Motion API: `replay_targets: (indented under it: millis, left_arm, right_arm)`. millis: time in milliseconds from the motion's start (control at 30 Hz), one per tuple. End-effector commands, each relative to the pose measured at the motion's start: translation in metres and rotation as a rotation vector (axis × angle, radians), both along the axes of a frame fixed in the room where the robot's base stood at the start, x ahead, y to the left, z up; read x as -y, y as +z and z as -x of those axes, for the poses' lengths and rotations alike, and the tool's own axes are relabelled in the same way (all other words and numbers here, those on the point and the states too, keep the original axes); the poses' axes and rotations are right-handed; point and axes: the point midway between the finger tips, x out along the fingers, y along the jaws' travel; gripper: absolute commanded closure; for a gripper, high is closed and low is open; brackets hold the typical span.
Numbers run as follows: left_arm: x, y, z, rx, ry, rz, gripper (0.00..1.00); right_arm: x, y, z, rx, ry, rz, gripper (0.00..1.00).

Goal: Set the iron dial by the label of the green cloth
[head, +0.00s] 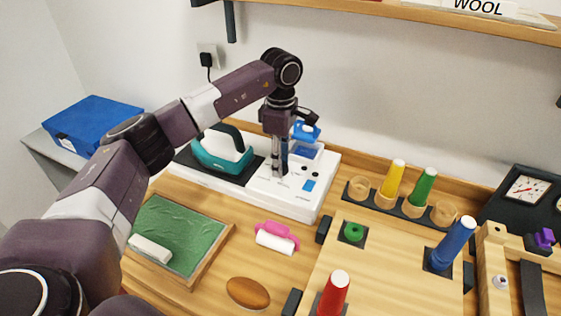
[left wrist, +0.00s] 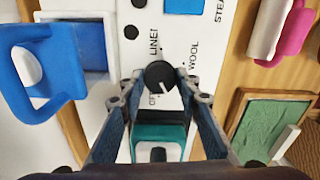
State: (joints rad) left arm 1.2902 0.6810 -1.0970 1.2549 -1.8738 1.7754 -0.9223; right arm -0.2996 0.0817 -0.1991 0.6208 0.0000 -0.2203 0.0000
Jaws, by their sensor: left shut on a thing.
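My left gripper (head: 280,172) points down over the white iron station (head: 301,208). In the left wrist view its fingertips (left wrist: 160,82) are shut on the black dial (left wrist: 158,73), one on each side. The dial's white mark points toward the lower right of that picture. Labels around the dial read LINEN, WOOL and OFF, the first partly cut. The dial is hidden in the head view. The teal iron (head: 222,150) rests on the station. A WOOL label (head: 478,6) is on the shelf; no cloth shows beside it. My right gripper is not in view.
A wood-framed green panel (head: 176,232) lies at the left with a white block (head: 150,248). A blue tank (head: 306,132) stands behind my gripper. A pink-handled roller (head: 276,238) and brown oval (head: 248,293) lie in front. Coloured cones stand at the right.

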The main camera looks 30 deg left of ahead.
Motion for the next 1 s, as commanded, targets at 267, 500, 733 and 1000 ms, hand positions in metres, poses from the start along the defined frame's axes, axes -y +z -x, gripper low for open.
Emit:
replay_targets:
  millis: [267, 500, 733, 1000]
  left_arm:
    - [-0.0004, 0.0012, -0.0007, 0.003, 0.249, 0.000, 0.94]
    - [-0.0005, 0.0013, -0.0010, 0.004, 0.417, 0.001, 0.94]
    - [-0.0005, 0.0014, -0.0010, 0.004, 0.513, 0.001, 0.94]
    - [-0.0005, 0.0015, -0.0010, 0.004, 0.555, 0.001, 0.94]
  right_arm:
    - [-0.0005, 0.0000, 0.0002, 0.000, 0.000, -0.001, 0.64]
    - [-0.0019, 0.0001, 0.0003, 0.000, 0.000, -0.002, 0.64]
    - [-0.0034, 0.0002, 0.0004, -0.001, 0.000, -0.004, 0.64]
    - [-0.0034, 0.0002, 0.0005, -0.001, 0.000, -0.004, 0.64]
